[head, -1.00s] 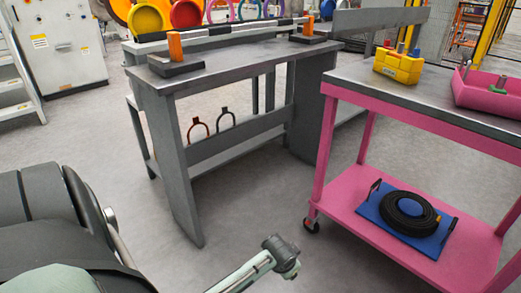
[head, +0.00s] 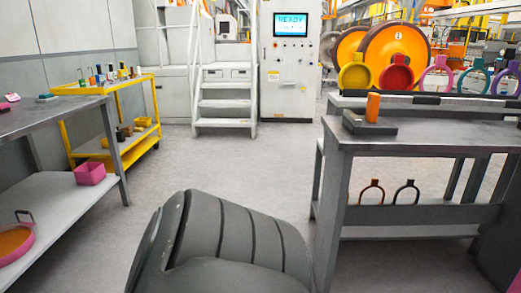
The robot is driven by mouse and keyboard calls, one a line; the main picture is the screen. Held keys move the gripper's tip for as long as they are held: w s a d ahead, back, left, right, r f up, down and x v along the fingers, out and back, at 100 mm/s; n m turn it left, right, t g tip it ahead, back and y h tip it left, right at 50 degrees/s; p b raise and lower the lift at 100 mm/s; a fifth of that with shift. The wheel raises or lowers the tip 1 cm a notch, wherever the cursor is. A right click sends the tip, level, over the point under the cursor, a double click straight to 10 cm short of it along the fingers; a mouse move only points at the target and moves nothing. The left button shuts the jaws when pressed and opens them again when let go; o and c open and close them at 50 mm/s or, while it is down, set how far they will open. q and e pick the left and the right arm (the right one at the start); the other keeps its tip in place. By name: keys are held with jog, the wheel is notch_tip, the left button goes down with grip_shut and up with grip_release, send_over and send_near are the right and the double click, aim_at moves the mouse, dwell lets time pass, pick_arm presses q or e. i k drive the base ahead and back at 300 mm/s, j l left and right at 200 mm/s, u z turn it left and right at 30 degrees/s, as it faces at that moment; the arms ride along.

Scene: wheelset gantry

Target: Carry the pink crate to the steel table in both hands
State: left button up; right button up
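The larger pink crate on the pink cart's top is out of view now; only a pink sliver shows at the lower right edge. A small pink bin (head: 90,173) sits on the lower shelf of the grey table at left. Two grey metal-topped tables show: the left table (head: 45,117) and the right table (head: 440,131). I cannot tell which is the steel table. Neither gripper is in view; a dark grey ribbed part of my own body fills the bottom middle.
A yellow cart (head: 115,150) holding small parts stands behind the left table. White steps (head: 225,100) and a cabinet with a lit screen (head: 290,25) stand at the back. Grey floor (head: 240,165) is open between the tables. Colored rings (head: 397,75) line the right table's back.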

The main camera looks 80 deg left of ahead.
aim_at(34, 113)
jog(key=j+u, duration=0.1)
jog(key=u, duration=3.5)
jog(key=j, duration=0.1)
